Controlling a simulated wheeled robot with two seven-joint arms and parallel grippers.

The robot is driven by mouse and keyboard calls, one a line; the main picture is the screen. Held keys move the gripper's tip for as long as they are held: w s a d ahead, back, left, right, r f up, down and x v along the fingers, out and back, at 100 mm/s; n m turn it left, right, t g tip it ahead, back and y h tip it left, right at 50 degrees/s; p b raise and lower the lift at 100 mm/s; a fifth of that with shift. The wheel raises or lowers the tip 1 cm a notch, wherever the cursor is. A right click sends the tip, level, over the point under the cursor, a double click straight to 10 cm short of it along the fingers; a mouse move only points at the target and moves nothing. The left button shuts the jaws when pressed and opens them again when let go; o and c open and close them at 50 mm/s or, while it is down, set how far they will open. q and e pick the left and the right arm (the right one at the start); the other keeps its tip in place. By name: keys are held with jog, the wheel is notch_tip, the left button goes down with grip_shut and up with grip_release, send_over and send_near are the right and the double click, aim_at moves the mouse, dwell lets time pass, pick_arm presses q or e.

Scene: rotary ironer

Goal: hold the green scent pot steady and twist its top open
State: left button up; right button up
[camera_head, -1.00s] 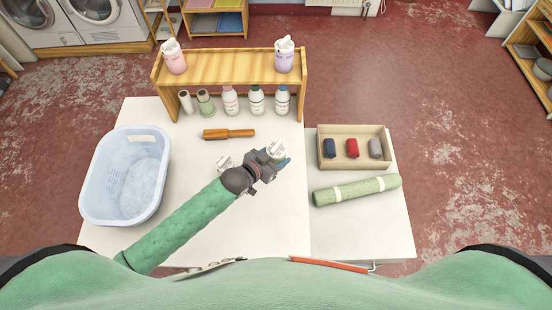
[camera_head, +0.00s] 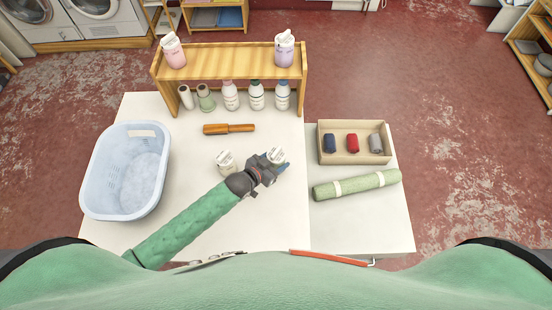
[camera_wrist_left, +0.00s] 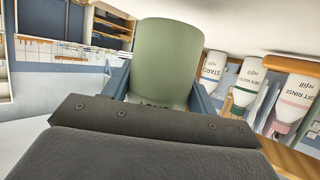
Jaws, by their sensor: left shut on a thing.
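My left gripper (camera_head: 273,164) is shut on a small green pot (camera_head: 275,154) above the white table. In the left wrist view the green pot (camera_wrist_left: 165,62) sits between the two blue-grey fingers, with dark lettering partly hidden by the gripper's plate. In the head view the hand covers much of the pot, and a pale label side shows. Another small whitish pot (camera_head: 226,160) stands on the table just left of the hand. My right gripper is not in view.
A wooden shelf (camera_head: 228,57) stands at the back, with several bottles (camera_head: 256,97) under it. A wooden-handled tool (camera_head: 229,129) lies in front. A blue basket (camera_head: 90,188) is at left. A tray (camera_head: 350,157) and green roll (camera_head: 357,185) are at right. The front table is clear.

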pick_arm(q)
jog(key=shift+f, duration=0.1)
jog(key=shift+f, duration=1.2)
jog(key=shift+f, duration=0.15)
jog(key=o, duration=0.8)
jog(key=shift+r, duration=0.25)
jog(key=c, duration=0.9)
dwell(0.4)
